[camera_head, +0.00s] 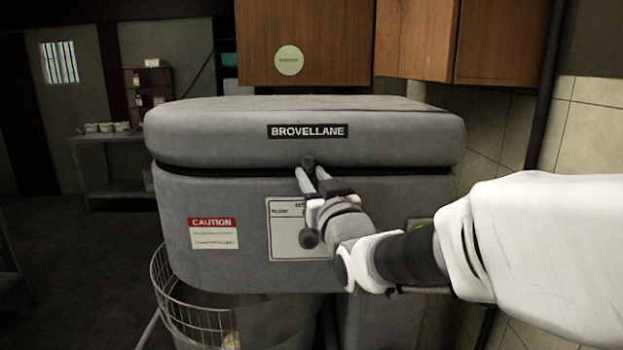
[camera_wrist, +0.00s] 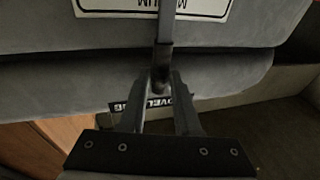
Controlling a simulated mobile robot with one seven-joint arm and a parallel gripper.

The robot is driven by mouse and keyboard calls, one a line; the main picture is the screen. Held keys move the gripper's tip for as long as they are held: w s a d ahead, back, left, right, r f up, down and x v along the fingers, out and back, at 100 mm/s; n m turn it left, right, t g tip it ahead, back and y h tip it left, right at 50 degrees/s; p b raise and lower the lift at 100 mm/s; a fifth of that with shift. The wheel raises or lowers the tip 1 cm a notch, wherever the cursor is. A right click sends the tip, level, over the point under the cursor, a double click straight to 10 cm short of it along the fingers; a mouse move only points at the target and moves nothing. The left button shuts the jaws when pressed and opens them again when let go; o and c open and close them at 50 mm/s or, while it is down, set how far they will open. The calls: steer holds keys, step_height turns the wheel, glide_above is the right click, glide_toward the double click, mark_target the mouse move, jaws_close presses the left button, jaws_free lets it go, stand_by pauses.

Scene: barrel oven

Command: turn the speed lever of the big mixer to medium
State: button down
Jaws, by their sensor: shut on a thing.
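The big mixer (camera_head: 400,225) is a grey machine with a "BROVELLANE" plate (camera_head: 307,131) on its head. My gripper (camera_head: 308,173) is at its front, just below that plate. It is shut on the dark speed lever (camera_head: 308,160), whose tip shows above my fingers. In the wrist view the lever (camera_wrist: 166,32) runs down to a rounded end between the fingertips of my gripper (camera_wrist: 161,84). A white label plate (camera_head: 284,245) sits behind and below my gripper, partly hidden. In the wrist view this plate (camera_wrist: 110,5) shows upside-down letters that look like the end of "MEDIUM".
A wire bowl guard (camera_head: 180,300) and bowl are below the mixer head. A red and white caution sticker (camera_head: 213,233) is on the left. Wooden cabinets (camera_head: 310,45) hang behind. A tiled wall (camera_head: 580,130) stands close on the right. The floor at left (camera_head: 75,270) is open.

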steer(key=c, duration=0.9)
jaws_free()
steer(key=b+v, duration=0.7)
steer(key=v, duration=1)
steer(key=shift+s+b, duration=0.2)
steer(key=shift+b, duration=0.1)
